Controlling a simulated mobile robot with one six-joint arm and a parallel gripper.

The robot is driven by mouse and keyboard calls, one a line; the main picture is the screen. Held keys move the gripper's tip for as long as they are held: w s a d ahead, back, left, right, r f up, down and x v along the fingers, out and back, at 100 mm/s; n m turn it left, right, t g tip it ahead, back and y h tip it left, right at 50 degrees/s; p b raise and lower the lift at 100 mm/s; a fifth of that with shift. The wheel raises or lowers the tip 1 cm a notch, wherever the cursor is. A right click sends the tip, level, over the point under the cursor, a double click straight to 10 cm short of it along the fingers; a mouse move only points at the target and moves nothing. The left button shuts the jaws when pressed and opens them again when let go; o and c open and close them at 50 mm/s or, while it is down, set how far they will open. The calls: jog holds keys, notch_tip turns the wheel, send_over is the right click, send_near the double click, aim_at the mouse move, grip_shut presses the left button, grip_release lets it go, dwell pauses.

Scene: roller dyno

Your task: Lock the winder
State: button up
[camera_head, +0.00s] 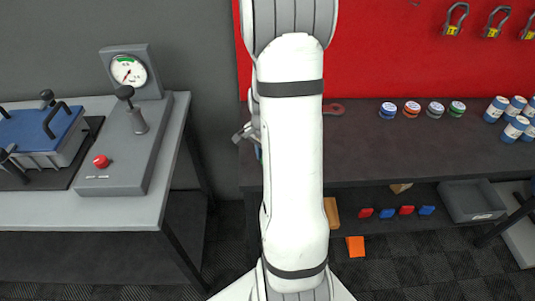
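My white arm fills the middle of the head view from top to bottom. My gripper is not in view, so I cannot see what it holds. I cannot identify the winder with certainty. A small grey metal part (242,133) sticks out left of my arm at the dark bench's left end; the rest is hidden behind the arm. On the left table, a grey console (125,165) carries a round gauge (128,71), a lever with a black knob (137,120) and a red button (101,161).
A blue-topped device (40,130) with black handles stands at far left. The dark bench (400,150) holds several small cans (411,108) and a red part (333,109). A grey bin (470,200) sits on the lower shelf. An orange block (355,246) is below.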

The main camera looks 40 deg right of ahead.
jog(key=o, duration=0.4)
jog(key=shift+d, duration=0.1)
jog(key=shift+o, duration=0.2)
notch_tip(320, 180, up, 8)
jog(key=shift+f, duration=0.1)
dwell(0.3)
